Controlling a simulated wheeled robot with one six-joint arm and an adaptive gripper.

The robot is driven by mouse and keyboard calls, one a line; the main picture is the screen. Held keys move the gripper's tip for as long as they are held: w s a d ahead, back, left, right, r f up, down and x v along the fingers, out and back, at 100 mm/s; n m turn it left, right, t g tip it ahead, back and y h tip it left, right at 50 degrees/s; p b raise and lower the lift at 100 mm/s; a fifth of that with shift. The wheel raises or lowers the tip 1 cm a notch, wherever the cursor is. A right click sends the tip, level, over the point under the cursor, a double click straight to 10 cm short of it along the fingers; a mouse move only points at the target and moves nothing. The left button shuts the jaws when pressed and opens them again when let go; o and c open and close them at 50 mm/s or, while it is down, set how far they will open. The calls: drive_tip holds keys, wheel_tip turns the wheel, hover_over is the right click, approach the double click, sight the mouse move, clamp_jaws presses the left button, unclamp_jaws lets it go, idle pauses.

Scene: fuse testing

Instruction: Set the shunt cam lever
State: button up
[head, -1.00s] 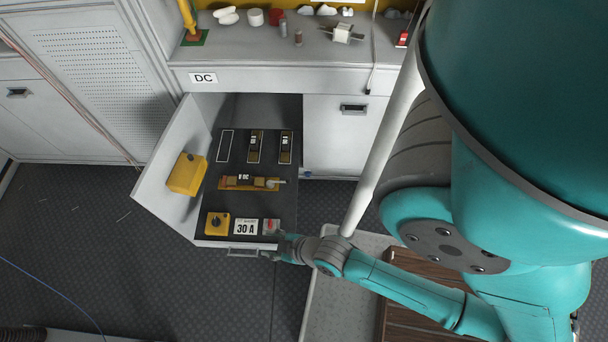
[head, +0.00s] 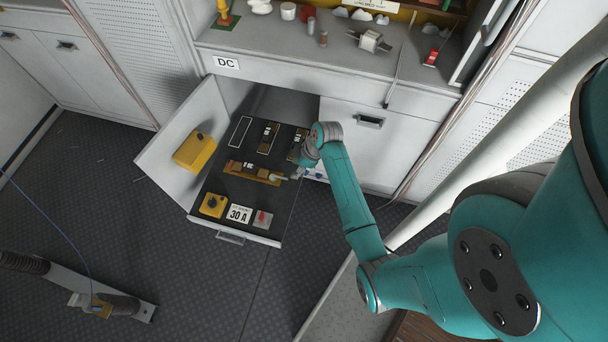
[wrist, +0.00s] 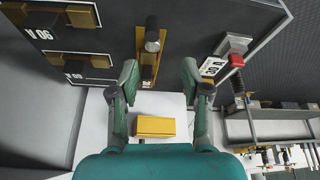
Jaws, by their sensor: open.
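The brass shunt (head: 252,173) lies across the middle of the dark panel in the open drawer. Its cam lever, a pale grey end piece (head: 291,178), shows at the shunt's right end in the head view. In the wrist view the lever (wrist: 152,40), with a dark rounded end and metal shaft, stands ahead of my fingers, roughly centred between them. My gripper (wrist: 161,72) is open and empty, and I see no contact with the lever. In the head view my gripper (head: 306,165) is mostly hidden by my wrist, just above the shunt's right end.
The counter (head: 300,55) overhangs behind.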

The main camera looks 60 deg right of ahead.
drive_tip(key=x, duration=0.6)
drive_tip(key=d+x, duration=0.1)
drive_tip(key=x, duration=0.2)
drive_tip(key=shift+f, duration=0.5)
clamp_jaws()
